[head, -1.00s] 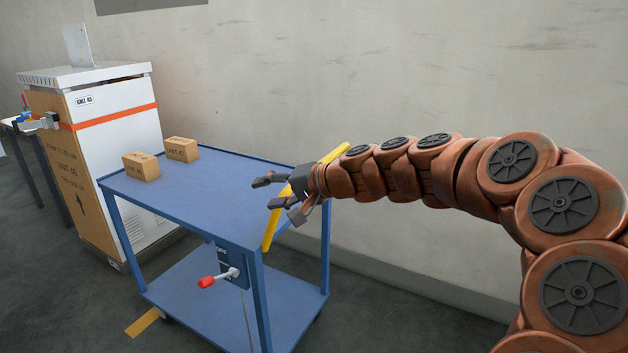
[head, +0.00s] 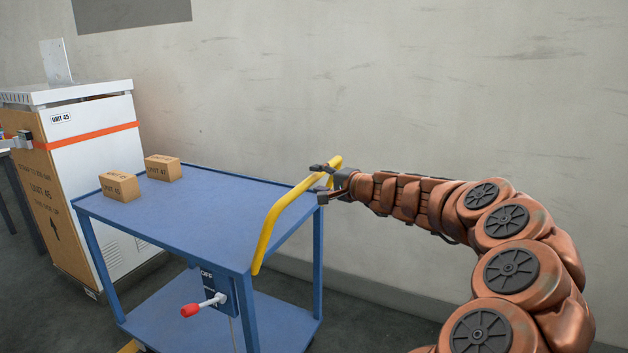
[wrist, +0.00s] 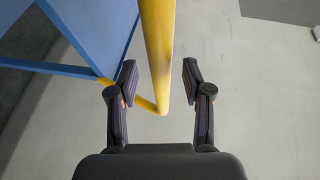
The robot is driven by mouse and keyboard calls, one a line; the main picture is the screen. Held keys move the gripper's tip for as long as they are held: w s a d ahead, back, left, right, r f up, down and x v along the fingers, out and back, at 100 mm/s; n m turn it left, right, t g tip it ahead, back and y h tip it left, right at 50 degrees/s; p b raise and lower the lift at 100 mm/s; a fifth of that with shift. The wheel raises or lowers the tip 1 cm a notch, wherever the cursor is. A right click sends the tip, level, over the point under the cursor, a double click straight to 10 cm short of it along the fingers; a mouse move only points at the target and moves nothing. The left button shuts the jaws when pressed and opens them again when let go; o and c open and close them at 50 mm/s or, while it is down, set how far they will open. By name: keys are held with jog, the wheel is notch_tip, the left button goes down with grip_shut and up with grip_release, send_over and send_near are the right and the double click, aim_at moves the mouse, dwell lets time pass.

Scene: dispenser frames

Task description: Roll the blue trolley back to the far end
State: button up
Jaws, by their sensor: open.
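The blue trolley (head: 205,205) stands in the middle of the head view, with a top deck and a lower shelf. Its yellow handle (head: 272,222) rises along the near right end; the handle also shows in the wrist view (wrist: 157,50). My gripper (head: 318,182) is open near the far, upper end of the handle. In the wrist view my fingers (wrist: 158,80) stand apart with the yellow bar between them, nearer the left finger. Whether either finger touches the bar, I cannot tell.
Two small cartons (head: 119,186) (head: 163,168) sit on the trolley's far left part. A red-knobbed lever (head: 204,305) sticks out below the deck, beside an OFF label. A white cabinet (head: 95,140) stands behind the trolley at left. A wall (head: 430,90) runs along the back.

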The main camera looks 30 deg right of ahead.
jog(key=shift+x, duration=1.2)
jog(key=shift+a, duration=0.1)
grip_shut()
